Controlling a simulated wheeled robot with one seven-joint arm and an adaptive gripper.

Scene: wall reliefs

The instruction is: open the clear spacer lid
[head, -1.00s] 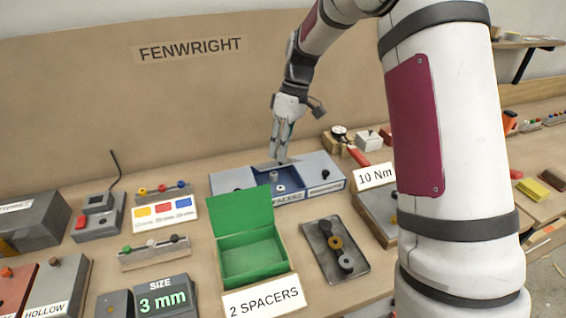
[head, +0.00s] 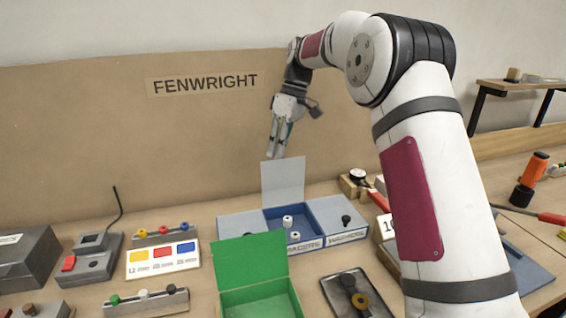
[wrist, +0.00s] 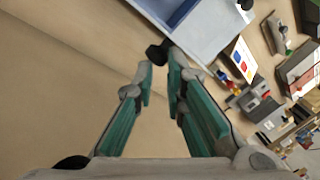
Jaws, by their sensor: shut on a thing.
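The clear spacer lid (head: 283,182) stands about upright at the back of the blue spacer compartment (head: 270,222) in the head view. The compartment is uncovered, and white spacers (head: 287,221) show in it. My gripper (head: 274,154) is at the lid's top edge. In the wrist view my gripper (wrist: 158,68) has its fingertips at a small black knob (wrist: 156,53), and it is shut on this knob, which appears to be the lid's. The exact contact is partly hidden by the fingers.
The compartments on either side look covered; the right one has a black knob (head: 346,220). An open green box (head: 250,262) and a dark tray (head: 347,290) stand in front. The tan back panel (head: 120,130) rises close behind my gripper.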

